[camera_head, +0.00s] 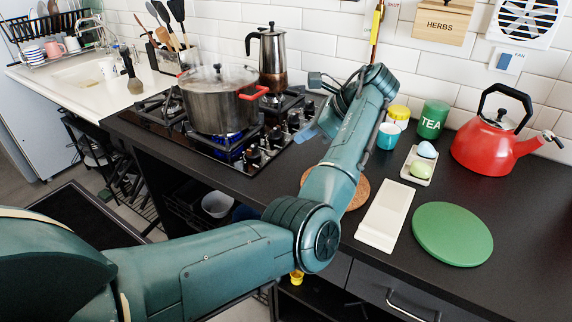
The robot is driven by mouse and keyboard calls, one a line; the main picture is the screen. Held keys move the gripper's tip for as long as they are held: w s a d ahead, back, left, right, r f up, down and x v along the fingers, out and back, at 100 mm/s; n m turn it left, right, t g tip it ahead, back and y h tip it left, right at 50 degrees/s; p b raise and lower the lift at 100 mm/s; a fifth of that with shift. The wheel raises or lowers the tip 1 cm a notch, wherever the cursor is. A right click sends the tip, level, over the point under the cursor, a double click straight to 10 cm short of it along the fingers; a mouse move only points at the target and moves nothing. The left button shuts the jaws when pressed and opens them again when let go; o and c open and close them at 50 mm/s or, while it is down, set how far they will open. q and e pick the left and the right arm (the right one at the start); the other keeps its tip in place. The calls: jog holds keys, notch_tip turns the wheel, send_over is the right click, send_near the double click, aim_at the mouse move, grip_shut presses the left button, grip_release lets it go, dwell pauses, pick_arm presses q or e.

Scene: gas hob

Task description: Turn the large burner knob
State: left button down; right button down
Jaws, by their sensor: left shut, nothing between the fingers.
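The black gas hob (190,150) is set in the dark counter, with a row of black knobs along its right side. One knob (253,153) is at the near end and another (275,139) is behind it; I cannot tell which is the large burner's. A steaming steel pot (215,108) with red handles stands on the hob, with blue flame under it. My left arm reaches across the counter and its wrist bends back toward the knobs. My left gripper (307,132) is shut and empty beside the knob row; its fingertips are partly hidden. My right gripper is out of view.
A moka pot (268,62) stands at the hob's back.

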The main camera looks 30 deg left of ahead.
aim_at(254, 155)
pick_arm(q)
jog(key=shift+m, duration=0.5)
jog(key=b+x, duration=0.1)
jog(key=x, duration=0.3)
jog(key=b+x, duration=0.1)
jog(key=x, duration=0.4)
jog(key=shift+s+d+f, duration=0.1)
jog(key=shift+s, duration=0.1)
jog(key=a, duration=0.3)
jog(key=shift+s+a+f, duration=0.15)
jog(key=shift+a, duration=0.55)
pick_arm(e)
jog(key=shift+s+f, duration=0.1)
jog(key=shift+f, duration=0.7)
